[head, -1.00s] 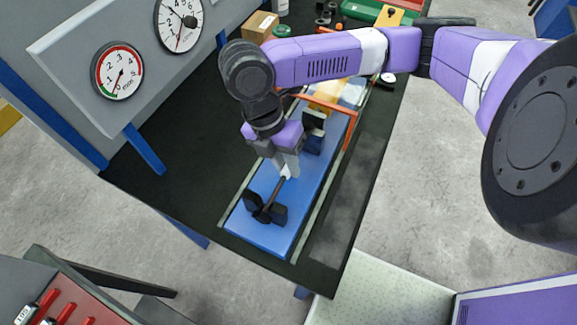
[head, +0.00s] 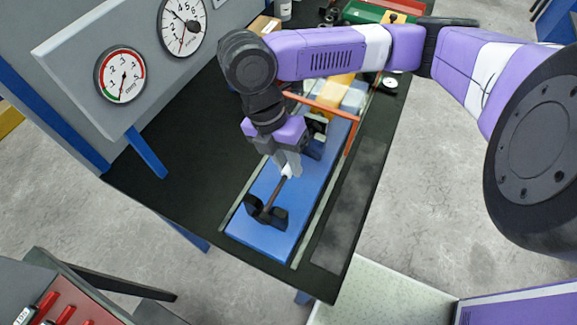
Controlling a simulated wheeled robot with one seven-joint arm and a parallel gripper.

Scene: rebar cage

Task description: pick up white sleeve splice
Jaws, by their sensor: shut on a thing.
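The white sleeve splice (head: 286,171) shows as a small pale piece at the upper end of a brown rebar rod (head: 275,190), above the blue base plate (head: 258,238). My gripper (head: 287,168) points down at it, with its grey fingers shut on the sleeve. The fingers hide most of the sleeve, and I cannot tell whether it still touches the rod. The rod's lower end rests in a black holder (head: 266,212) on the blue plate. A second black holder (head: 315,130) stands farther back, partly behind my gripper.
An orange frame (head: 352,135) spans the blue plate behind my gripper. Yellow and pale blocks (head: 338,88) lie beyond it. A panel with two dials (head: 121,74) stands at the left. The dark bench top (head: 175,185) is clear left of the plate.

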